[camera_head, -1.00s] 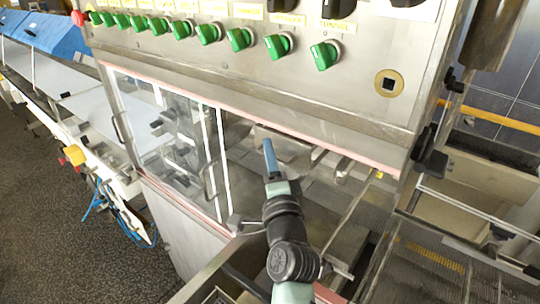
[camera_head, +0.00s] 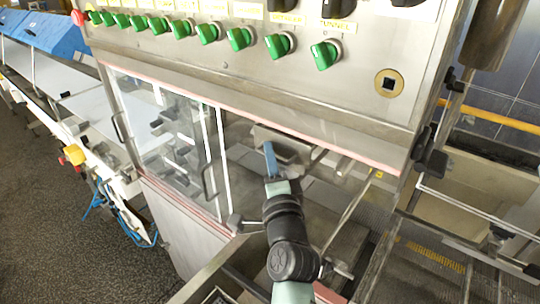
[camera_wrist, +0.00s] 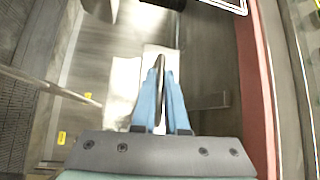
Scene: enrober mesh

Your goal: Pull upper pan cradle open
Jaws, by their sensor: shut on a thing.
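The upper pan cradle (camera_head: 290,150) looks like a grey metal piece inside the machine's opening, below the control panel. My gripper (camera_head: 269,150) reaches into this opening and meets the cradle's near side. In the wrist view its blue fingers (camera_wrist: 161,88) are closed around a thin dark bar (camera_wrist: 161,68), which seems to be part of the cradle. The fingers and my wrist hide much of the grip. I cannot tell how far the cradle stands out.
The panel (camera_head: 240,70) with green knobs overhangs the opening. A clear door (camera_head: 165,140) with a handle stands to the left. A reddish edge strip (camera_wrist: 257,90) runs close on the right in the wrist view. A mesh belt (camera_head: 430,260) lies to the right.

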